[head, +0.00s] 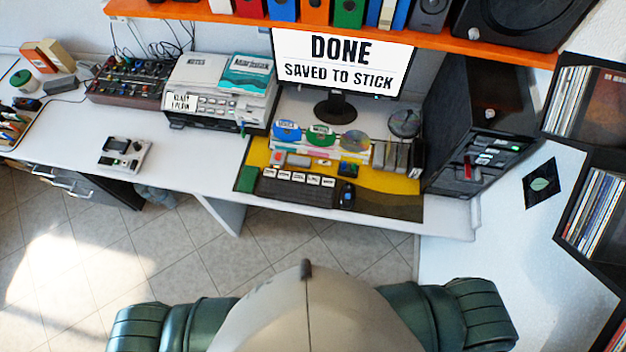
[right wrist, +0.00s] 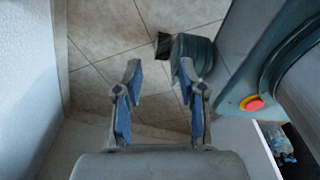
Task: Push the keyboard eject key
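The keyboard (head: 296,188) lies on a yellow and dark mat on the white desk in the head view, below the monitor (head: 335,107). It is dark, with a row of white labelled keys along its far edge; the labels are too small to read, so I cannot tell which is the eject key. The monitor reads "DONE SAVED TO STICK". My right gripper (right wrist: 153,82) shows in the right wrist view with its blue-padded fingers apart and nothing between them, over the tiled floor. It is not in the head view. My left gripper is in no view.
A black computer tower (head: 474,130) stands right of the mat (head: 404,205). A mouse (head: 346,196) lies beside the keyboard. Disc shelves (head: 590,105) are at the right edge. A printer-like machine (head: 205,100) and a mixer (head: 128,82) stand on the left desk. Tiled floor lies before the desk.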

